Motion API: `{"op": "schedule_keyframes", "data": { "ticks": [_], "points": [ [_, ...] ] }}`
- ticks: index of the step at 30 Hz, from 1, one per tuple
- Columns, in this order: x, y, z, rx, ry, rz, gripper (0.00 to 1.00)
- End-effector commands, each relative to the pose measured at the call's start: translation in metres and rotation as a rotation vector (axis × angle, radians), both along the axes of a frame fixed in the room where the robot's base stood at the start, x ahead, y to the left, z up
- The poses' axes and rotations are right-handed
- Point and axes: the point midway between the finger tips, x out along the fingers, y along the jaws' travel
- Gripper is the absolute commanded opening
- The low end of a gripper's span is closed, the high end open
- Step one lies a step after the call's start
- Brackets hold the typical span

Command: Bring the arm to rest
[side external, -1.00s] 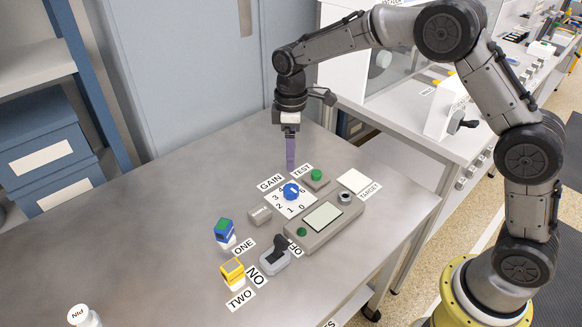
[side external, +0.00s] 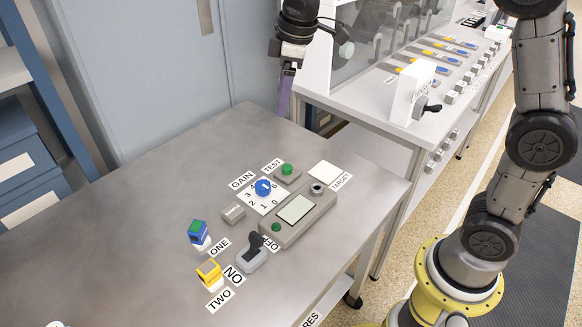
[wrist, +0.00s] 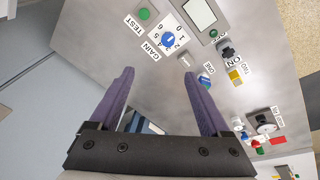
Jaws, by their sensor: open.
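My gripper (side external: 286,92) is raised above the far edge of the grey table (side external: 130,210), apart from everything on it. In the side external view its purple fingers show almost edge-on, near the top of the frame. In the wrist view my gripper (wrist: 160,73) has its two purple fingers spread wide with nothing between them. The upper arm links run partly out of the top of the side external frame.
On the table are a blue GAIN knob (side external: 263,187), a green TEST button (side external: 287,169), a grey screen unit (side external: 318,207), a black-handled switch (side external: 253,248), a blue-green block (side external: 199,232), a yellow block (side external: 209,272) and a white TARGET pad (side external: 323,172). A white bench stands behind.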

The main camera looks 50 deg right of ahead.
Motion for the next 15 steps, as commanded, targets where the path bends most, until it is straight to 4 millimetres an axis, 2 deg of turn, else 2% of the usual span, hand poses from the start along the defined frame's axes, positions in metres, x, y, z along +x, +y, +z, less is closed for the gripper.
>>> {"op": "schedule_keyframes", "data": {
  "ticks": [1,3,7,11,15],
  "points": [
    [-0.019,-0.005,0.017,0.006,-0.035,-0.023,0.81],
    [-0.045,-0.011,0.033,0.017,-0.075,-0.061,0.81],
    [-0.097,-0.021,0.052,0.043,-0.144,-0.145,0.81],
    [-0.15,-0.028,0.056,0.077,-0.205,-0.244,0.81],
    [-0.206,-0.034,0.042,0.125,-0.263,-0.368,0.81]
  ]
}}
